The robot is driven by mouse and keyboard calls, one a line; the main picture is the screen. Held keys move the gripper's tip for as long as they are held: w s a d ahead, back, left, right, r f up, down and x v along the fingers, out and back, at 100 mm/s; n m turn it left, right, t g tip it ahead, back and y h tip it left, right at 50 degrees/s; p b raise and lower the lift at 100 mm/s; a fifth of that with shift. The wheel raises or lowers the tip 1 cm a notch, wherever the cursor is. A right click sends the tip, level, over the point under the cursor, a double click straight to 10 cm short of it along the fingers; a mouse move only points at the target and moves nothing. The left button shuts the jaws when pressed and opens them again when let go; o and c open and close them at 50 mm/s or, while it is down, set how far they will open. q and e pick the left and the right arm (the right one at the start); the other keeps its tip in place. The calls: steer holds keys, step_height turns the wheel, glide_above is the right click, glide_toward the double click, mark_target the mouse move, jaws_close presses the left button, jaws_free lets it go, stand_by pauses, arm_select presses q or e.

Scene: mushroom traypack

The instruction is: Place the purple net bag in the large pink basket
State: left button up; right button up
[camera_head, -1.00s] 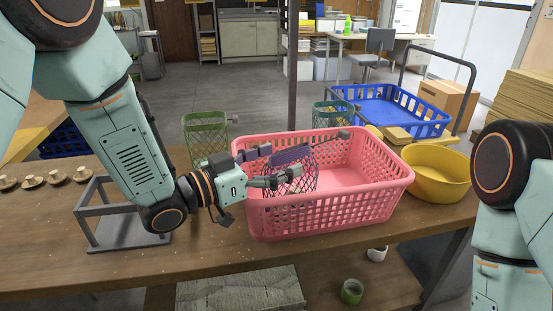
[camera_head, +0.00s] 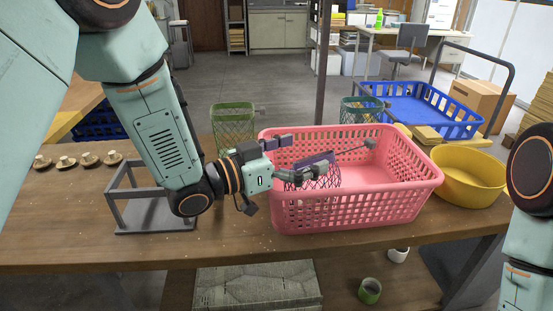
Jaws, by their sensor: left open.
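The purple net bag (camera_head: 316,181) is inside the left part of the large pink basket (camera_head: 398,205), with its purple band tilted and a thin dark rod reaching right. Its lower part shows only through the basket's lattice, so I cannot tell whether it rests on the floor. My left gripper (camera_head: 304,152) reaches over the basket's left rim. Its fingers are spread apart above and below the band. I cannot tell whether a finger still touches the bag. My right arm shows at the right edge, but its gripper is out of view.
Green net bags (camera_head: 233,128) (camera_head: 362,112) stand behind the basket. A yellow bowl (camera_head: 468,178) is to its right. A grey frame (camera_head: 118,205) and several mushrooms (camera_head: 66,162) are on the left of the wooden table (camera_head: 60,235). A blue crate (camera_head: 465,128) is at the back right.

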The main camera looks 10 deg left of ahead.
arm_select(q)
steer(key=p+v, duration=0.3)
steer(key=v, duration=0.9)
steer(key=shift+r, duration=0.15)
stand_by(0.5)
